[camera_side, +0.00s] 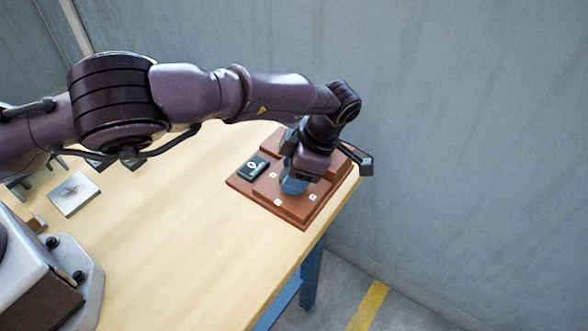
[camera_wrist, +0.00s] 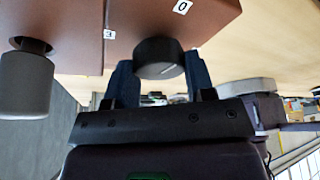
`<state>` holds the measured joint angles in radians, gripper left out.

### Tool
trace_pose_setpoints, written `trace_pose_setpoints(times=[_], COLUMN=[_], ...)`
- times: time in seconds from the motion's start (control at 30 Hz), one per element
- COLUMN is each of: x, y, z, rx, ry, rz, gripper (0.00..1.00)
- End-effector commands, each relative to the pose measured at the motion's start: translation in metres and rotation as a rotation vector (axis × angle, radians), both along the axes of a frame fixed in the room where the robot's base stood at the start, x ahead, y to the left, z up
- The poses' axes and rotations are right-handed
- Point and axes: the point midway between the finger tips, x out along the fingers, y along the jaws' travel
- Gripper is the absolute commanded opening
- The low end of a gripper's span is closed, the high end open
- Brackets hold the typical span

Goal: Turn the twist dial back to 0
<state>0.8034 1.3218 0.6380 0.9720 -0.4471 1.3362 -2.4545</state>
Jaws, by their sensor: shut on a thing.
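The twist dial (camera_wrist: 157,49) is a round black knob on the brown board, seen in the wrist view. My gripper (camera_wrist: 159,70) has one blue finger on each side of the dial and is shut on it. A white tag marked 0 (camera_wrist: 182,6) and one marked 3 (camera_wrist: 110,34) are on the board near the dial. In the side view my gripper (camera_side: 293,186) points down onto the brown board (camera_side: 246,187) and hides the dial. Which number the dial points at cannot be told.
A grey cylinder (camera_wrist: 27,85) on a dark stem stands at the left in the wrist view. A black block with a white mark (camera_side: 254,167) sits on the board's left part. A pale square plate (camera_side: 73,193) lies on the table (camera_side: 180,225), whose middle is clear.

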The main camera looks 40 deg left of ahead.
Motion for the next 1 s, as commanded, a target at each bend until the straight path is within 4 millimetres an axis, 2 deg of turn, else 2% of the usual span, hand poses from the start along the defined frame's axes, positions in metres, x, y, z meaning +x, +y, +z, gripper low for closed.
trace_pose_setpoints(times=[0.4, 0.97, 1.0], x=[0.0000, 0.0001, 0.0002], y=[-0.0014, -0.0010, -0.0010], z=[-0.0032, -0.0028, -0.0028], rx=[-0.007, -0.005, -0.005], ry=[-0.002, -0.003, -0.003], rz=[0.194, 0.222, 0.222], gripper=[0.26, 0.26, 0.56])
